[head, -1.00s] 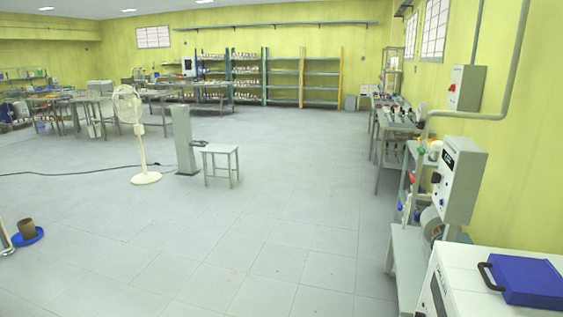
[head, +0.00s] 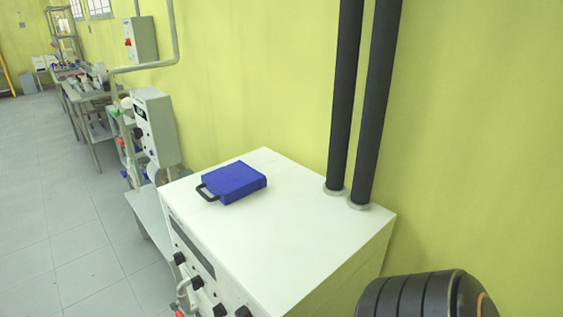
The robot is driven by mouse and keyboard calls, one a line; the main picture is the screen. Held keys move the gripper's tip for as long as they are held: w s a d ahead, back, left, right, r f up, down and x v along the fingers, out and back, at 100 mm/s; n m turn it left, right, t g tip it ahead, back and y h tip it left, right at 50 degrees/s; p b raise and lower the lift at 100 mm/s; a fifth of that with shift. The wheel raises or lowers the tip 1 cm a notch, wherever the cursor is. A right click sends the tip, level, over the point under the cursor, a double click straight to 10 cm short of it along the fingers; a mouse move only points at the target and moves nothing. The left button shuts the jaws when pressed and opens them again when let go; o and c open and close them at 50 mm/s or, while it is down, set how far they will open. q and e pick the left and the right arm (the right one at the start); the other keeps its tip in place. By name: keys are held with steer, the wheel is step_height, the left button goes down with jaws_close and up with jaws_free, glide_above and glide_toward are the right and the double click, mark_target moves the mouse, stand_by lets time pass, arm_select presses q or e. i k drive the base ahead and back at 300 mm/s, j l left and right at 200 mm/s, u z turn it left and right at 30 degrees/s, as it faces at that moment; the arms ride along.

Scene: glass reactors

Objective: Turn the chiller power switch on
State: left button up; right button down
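A large white cabinet (head: 290,235), which looks like the chiller, stands against the yellow wall in the lower middle. Its front faces the lower left and is seen at a steep angle. The front carries a dark display strip (head: 191,246), several black knobs (head: 197,283) and grey pipe fittings at the bottom edge. I cannot make out which part is the power switch, or its state. The lower front is cut off by the frame. Neither of my grippers is in view.
A blue case (head: 233,183) with a black handle lies on the cabinet top. Two thick black pipes (head: 372,110) rise from its back. A dark ribbed rounded thing (head: 415,295) is at the lower right. Left of the cabinet are a control box (head: 156,128), a bench and free floor (head: 45,225).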

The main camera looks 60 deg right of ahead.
mark_target(178, 258)
steer(key=z, duration=1.8)
steer(key=u, duration=0.6)
steer(key=i+j+u, duration=0.1)
steer(key=u, duration=1.15)
steer(key=i+l+u, duration=0.1)
steer(key=u, duration=0.5)
steer(key=i+u, duration=0.1)
steer(key=u, duration=0.5)
steer(key=l+u, duration=0.1)
steer(key=u, duration=0.55)
steer(key=l+u, duration=0.1)
steer(key=u, duration=0.5)
steer(key=l+u, duration=0.1)
steer(key=u, duration=0.5)
steer(key=i+l+u, duration=0.2)
steer(key=l, duration=0.2)
steer(key=l+u, duration=0.2)
steer(key=l, duration=0.15)
